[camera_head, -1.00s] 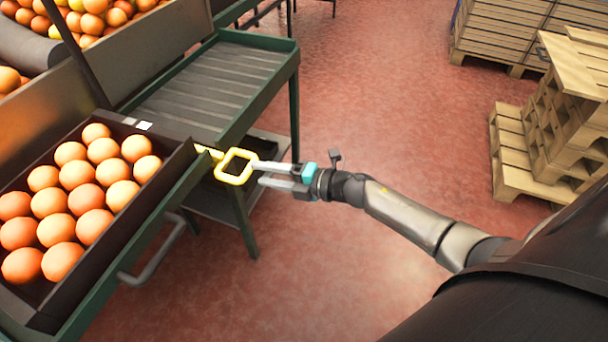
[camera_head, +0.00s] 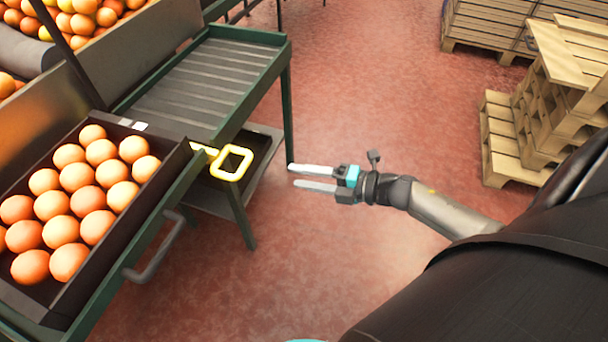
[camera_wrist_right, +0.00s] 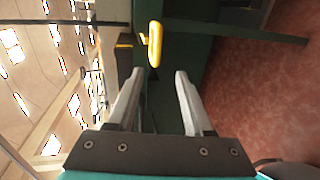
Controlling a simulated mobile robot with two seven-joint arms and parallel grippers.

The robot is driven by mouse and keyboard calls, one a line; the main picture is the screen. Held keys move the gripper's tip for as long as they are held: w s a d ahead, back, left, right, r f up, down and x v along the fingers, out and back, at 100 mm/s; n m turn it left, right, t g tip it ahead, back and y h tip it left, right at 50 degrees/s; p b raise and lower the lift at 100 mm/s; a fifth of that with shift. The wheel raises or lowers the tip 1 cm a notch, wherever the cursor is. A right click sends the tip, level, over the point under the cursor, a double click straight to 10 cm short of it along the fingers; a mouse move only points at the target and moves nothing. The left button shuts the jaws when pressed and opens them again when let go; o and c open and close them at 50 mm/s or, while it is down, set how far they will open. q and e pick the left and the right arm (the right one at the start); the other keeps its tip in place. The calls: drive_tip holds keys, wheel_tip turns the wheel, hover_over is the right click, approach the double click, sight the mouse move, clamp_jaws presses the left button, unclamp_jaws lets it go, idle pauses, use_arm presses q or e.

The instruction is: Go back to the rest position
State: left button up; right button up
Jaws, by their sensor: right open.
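My right gripper (camera_head: 291,176) is open and empty, over the red floor to the right of the green sorting stand. Its two fingers point left toward the yellow square handle (camera_head: 231,163), with a clear gap between them. The handle sticks out from the stand's edge beside the orange crate. In the right wrist view the open fingers (camera_wrist_right: 158,88) show with nothing between them, and the yellow handle (camera_wrist_right: 155,44) is beyond the tips. My left gripper is not in view.
A dark crate (camera_head: 171,172) of oranges sits on the green stand (camera_head: 283,52) at left. A grey bar handle (camera_head: 158,250) juts from the stand's front. Wooden pallets (camera_head: 497,140) stand at the right. The red floor (camera_head: 370,90) between is clear.

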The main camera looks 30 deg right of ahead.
idle(0.3)
